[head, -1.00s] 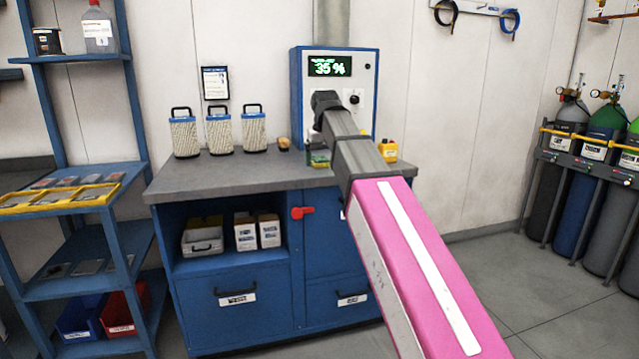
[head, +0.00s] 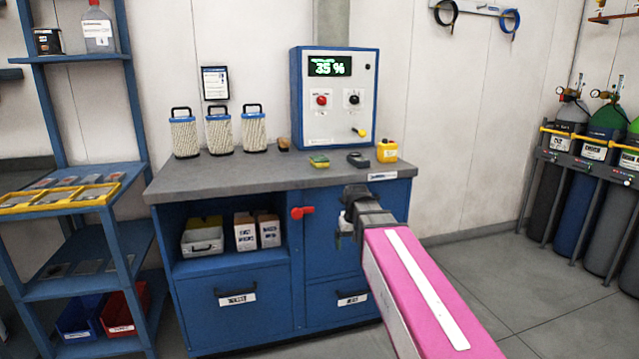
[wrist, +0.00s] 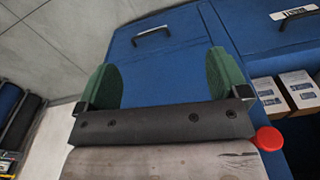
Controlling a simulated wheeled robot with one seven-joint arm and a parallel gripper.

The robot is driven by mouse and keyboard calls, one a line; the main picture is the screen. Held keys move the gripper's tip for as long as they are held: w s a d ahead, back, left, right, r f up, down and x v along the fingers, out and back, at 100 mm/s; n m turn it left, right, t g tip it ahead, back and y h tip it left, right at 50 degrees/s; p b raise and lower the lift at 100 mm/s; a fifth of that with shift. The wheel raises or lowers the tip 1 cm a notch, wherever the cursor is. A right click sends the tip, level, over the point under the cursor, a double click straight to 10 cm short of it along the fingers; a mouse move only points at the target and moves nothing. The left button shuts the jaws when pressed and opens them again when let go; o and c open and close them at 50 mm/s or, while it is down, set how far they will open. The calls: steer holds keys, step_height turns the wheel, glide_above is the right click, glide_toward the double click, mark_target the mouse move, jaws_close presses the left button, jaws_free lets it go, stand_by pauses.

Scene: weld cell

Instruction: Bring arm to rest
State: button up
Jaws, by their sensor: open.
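My arm, with its pink link, reaches from the lower right toward the front of the blue cabinet (head: 240,318) in the head view. My gripper is at the arm's far end, mostly hidden behind the dark wrist in that view. In the wrist view my gripper (wrist: 162,82) shows two green fingers set wide apart, with nothing between them. The blue cabinet front (wrist: 180,60) with its handles lies beyond the fingers. A red knob (wrist: 268,138) shows just right of the gripper base.
The grey worktop (head: 250,174) carries several canisters, a yellow bottle (head: 387,151) and a control box (head: 335,115) reading 35 %. A blue shelf (head: 90,58) stands left. Gas cylinders (head: 562,175) stand right. The floor (head: 490,270) between cabinet and cylinders is clear.

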steer(key=s+d+f, duration=0.3)
steer(key=s+f, duration=0.3)
steer(key=f, duration=0.3)
steer(key=s+d+f+m, duration=0.1)
steer(key=s+d+f, duration=0.3)
steer(key=f, duration=0.5)
steer(key=s, duration=0.2)
steer(key=shift+s+d+f+g, duration=0.2)
steer(key=shift+s+d+g, duration=0.1)
steer(key=shift+s, duration=0.05)
